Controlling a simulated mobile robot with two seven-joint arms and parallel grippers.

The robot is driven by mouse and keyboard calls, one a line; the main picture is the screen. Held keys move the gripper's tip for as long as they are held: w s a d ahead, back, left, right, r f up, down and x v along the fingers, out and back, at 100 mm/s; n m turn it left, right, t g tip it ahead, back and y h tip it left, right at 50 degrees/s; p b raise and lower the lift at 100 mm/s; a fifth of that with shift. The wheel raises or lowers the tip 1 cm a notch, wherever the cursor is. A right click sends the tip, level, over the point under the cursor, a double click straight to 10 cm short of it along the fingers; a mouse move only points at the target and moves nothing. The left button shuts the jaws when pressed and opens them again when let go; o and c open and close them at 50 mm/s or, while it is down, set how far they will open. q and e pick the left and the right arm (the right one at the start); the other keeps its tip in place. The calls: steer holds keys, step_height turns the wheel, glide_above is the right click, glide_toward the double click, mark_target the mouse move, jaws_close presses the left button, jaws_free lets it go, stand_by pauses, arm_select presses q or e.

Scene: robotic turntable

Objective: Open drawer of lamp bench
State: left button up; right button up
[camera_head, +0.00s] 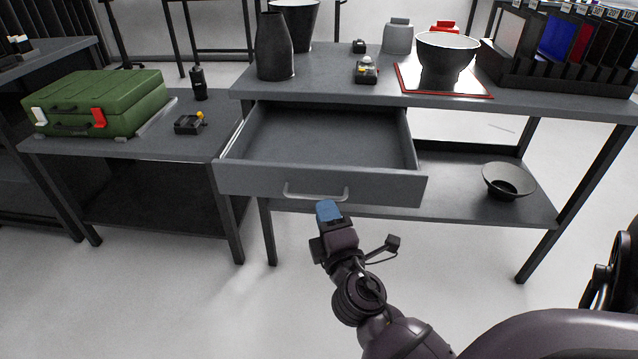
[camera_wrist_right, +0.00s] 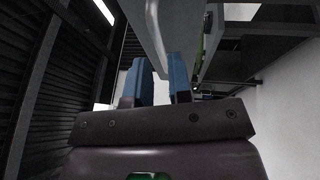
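The lamp bench (camera_head: 250,90) has a wide grey drawer (camera_head: 330,140) under its top. The drawer is pulled far out and its inside is empty. A pale bar handle (camera_head: 300,196) sits on the drawer front. My right gripper (camera_head: 328,210), with blue fingers, is just in front of the handle, near its right half. The right wrist view shows the fingers (camera_wrist_right: 164,82) apart with a gap between them, close to the pale handle (camera_wrist_right: 155,25). Whether they touch it is unclear. My left gripper is out of view.
A dark vase (camera_head: 274,48), a bowl (camera_head: 446,60) on a red-edged mat and a rack of coloured panels (camera_head: 560,45) stand on the bench. Another bowl (camera_head: 508,182) is on the lower shelf. A green case (camera_head: 100,100) is on the left table. The floor in front is clear.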

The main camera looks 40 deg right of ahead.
arm_select(q)
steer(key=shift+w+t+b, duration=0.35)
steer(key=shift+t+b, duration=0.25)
steer(key=shift+b, duration=0.6)
arm_select(e)
steer(key=v, duration=0.6)
steer(key=shift+s, duration=0.15)
steer(key=shift+f, duration=0.1)
